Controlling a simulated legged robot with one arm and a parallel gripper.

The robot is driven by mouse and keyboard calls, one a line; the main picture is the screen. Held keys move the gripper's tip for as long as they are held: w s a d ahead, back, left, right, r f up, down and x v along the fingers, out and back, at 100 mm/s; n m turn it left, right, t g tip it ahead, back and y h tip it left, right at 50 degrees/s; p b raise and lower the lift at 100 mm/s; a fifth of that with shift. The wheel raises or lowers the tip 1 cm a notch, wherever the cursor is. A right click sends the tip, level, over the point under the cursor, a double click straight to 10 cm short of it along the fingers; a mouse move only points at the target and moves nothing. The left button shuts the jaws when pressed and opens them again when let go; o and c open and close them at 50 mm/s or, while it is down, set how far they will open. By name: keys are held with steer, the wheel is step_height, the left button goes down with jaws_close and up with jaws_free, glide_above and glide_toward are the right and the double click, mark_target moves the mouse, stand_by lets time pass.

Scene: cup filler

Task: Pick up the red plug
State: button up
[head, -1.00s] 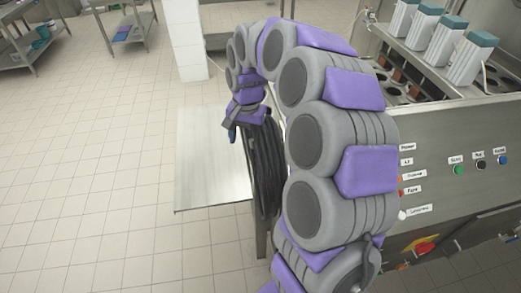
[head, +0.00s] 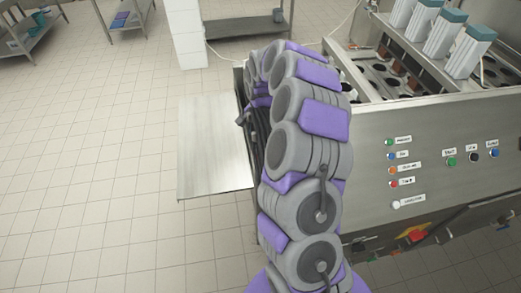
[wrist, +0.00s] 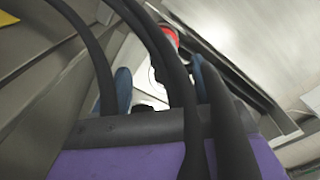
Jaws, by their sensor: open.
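The red plug (wrist: 168,34) shows as a small red, rounded piece at the upper middle of the wrist view, partly covered by a black cable. I cannot make it out in the head view. My gripper (wrist: 160,84) is open, with its blue fingertips on either side of a gap and the red piece beyond them. Nothing is clearly held between the fingers. In the head view my gripper (head: 243,118) is at the machine's left side, above the inner edge of the metal shelf (head: 205,150).
Thick black cables (wrist: 165,55) cross the wrist view close to the gripper. The cup filling machine (head: 440,150), with buttons and cup stacks (head: 468,52), stands at the right. The tiled floor (head: 90,170) at left is clear.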

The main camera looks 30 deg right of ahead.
mark_target(260, 145)
steer(key=shift+w+f, duration=0.15)
steer(key=shift+f, duration=1.8)
steer(key=shift+w+f, duration=0.1)
steer(key=shift+f, duration=1.8)
steer(key=shift+c, duration=0.4)
steer(key=c, duration=1.2)
